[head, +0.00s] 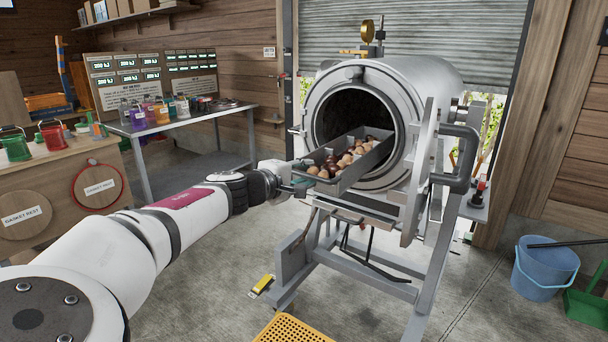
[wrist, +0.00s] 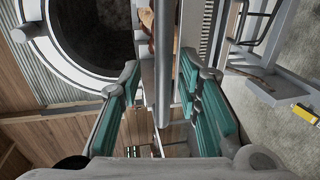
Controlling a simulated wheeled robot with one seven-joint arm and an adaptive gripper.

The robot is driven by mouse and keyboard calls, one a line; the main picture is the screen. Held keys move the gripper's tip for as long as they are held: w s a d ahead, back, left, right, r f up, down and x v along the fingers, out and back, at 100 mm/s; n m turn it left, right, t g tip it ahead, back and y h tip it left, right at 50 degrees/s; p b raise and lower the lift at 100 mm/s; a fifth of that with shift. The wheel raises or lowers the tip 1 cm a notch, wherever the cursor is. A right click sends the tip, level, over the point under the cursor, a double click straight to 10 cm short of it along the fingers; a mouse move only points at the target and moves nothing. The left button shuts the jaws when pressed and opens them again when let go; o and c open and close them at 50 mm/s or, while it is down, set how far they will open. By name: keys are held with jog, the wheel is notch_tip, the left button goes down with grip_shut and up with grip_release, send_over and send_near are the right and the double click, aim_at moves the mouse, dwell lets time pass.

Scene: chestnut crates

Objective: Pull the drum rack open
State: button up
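The drum rack (head: 364,168) is a grey metal tray holding several brown chestnuts (head: 340,164). The bar looks close to the right pad, with a gap at the left; contact is unclear.
A metal stand (head: 430,265) carries the drum. A yellow perforated step (head: 291,329) is on the floor in front. A blue bucket (head: 541,270) stands at right. A table with bottles (head: 195,116) is behind my arm. Concrete floor left of the stand is mostly clear.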

jog(key=shift+s, duration=0.1)
jog(key=v, duration=0.7)
jog(key=shift+s+a, duration=0.15)
jog(key=shift+a, duration=0.05)
